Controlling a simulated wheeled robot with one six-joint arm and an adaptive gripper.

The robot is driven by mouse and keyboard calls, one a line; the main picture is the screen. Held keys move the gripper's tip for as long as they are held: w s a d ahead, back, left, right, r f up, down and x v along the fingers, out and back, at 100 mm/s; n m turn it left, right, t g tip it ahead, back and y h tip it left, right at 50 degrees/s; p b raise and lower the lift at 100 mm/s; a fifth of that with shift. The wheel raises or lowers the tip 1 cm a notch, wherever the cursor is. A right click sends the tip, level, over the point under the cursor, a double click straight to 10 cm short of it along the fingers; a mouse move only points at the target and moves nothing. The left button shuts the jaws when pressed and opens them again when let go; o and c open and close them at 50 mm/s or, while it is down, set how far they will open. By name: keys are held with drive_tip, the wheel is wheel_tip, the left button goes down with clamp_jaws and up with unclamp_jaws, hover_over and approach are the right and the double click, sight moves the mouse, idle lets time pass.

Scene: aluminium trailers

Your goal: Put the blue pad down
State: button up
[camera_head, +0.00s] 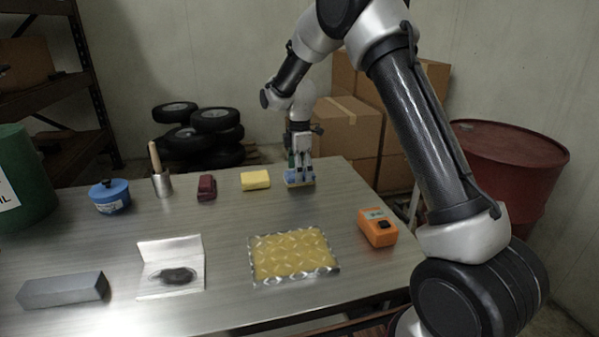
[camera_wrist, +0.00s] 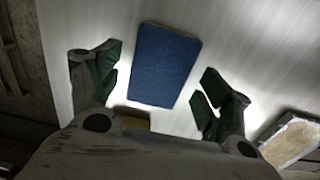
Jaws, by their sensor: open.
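The blue pad (camera_head: 299,180) lies flat on the metal table (camera_head: 345,203) near its far edge, right of a yellow sponge. In the wrist view the blue pad (camera_wrist: 165,66) is a dark blue rectangle on the bare table top, slightly tilted in the picture. My gripper (camera_head: 299,168) is just above the pad, pointing down. In the wrist view my gripper (camera_wrist: 160,85) has its fingers spread, one on each side of the pad, with gaps between fingers and pad. The exact height above the pad is hard to tell.
The yellow sponge (camera_head: 255,180) and a dark red block (camera_head: 207,188) stand left of the pad. A yellow patterned sheet (camera_head: 293,256) and an orange device (camera_head: 377,227) are nearer. A blue pot (camera_head: 110,196) stands far left. Bare table lies between the rows.

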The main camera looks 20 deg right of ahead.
wheel_tip(320, 180, up, 12)
drive_tip(key=s+d+r+m+t, duration=0.1)
drive_tip(key=s+d+r+m, duration=0.25)
drive_tip(key=s+r, duration=0.3)
drive_tip(key=s+d+r+m+t, duration=0.1)
drive_tip(key=s+d+r+m, duration=0.25)
drive_tip(key=s, duration=0.65)
drive_tip(key=s+d+r+m+t, duration=0.1)
drive_tip(key=s+d+r+m, duration=0.1)
drive_tip(key=s+d+m, duration=0.5)
drive_tip(key=s+f+m, duration=0.2)
drive_tip(key=s, duration=0.5)
drive_tip(key=s+f+m+t, duration=0.1)
drive_tip(key=s+f+m, duration=0.1)
drive_tip(key=s, duration=0.6)
drive_tip(key=shift+s+d+f, duration=0.25)
drive_tip(key=shift+d, duration=0.15)
drive_tip(key=shift+o, duration=0.3)
